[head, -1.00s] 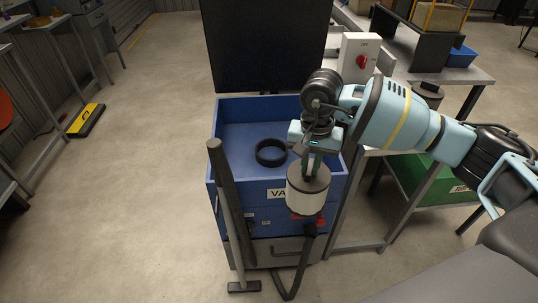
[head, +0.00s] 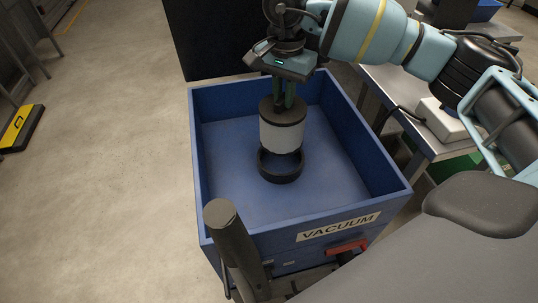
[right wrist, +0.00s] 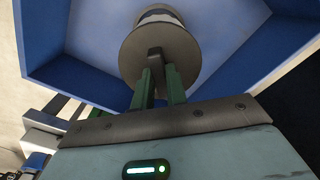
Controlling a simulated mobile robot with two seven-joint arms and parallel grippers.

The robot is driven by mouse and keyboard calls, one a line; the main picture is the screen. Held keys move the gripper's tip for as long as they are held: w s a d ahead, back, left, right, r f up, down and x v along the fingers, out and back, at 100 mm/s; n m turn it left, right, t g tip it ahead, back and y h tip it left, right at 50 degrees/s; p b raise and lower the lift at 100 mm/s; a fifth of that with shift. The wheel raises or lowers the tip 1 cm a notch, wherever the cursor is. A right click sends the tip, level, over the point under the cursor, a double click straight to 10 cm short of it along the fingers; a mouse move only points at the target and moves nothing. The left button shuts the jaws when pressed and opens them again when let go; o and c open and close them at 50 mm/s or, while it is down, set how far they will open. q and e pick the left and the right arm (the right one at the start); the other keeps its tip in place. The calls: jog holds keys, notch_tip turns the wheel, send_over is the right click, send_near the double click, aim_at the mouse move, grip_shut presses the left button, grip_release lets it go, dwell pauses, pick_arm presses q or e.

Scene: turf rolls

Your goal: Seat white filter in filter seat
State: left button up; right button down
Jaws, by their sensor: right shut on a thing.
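The white filter (head: 282,134), a white cylinder with a dark top cap, is held upright by my right gripper (head: 285,98). The right gripper is shut on the tab on top of the cap; the right wrist view shows its green fingers (right wrist: 160,82) on either side of the tab and the cap (right wrist: 160,52) beyond. The filter seat (head: 280,172), a black ring, stands on the floor of the blue vacuum box. The filter overlaps the back of the ring in the head view; its lower end looks just above or behind the ring, and the exact gap is unclear.
The blue box (head: 200,140) labelled VACUUM has raised walls around the ring. Its black lid (head: 215,40) stands open at the back. A dark hose or tube (head: 232,240) rises at the front left. A grey bench stands on the right.

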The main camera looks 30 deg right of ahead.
jog(key=shift+r, duration=0.1)
jog(key=shift+s+f, duration=0.2)
jog(key=shift+f, duration=0.3)
jog(key=shift+w+f, duration=0.1)
jog(key=shift+f, duration=4.4)
jog(key=c, duration=1.4)
grip_release()
jog(key=shift+f, duration=0.15)
notch_tip(320, 180, up, 12)
jog(key=shift+r, duration=0.15)
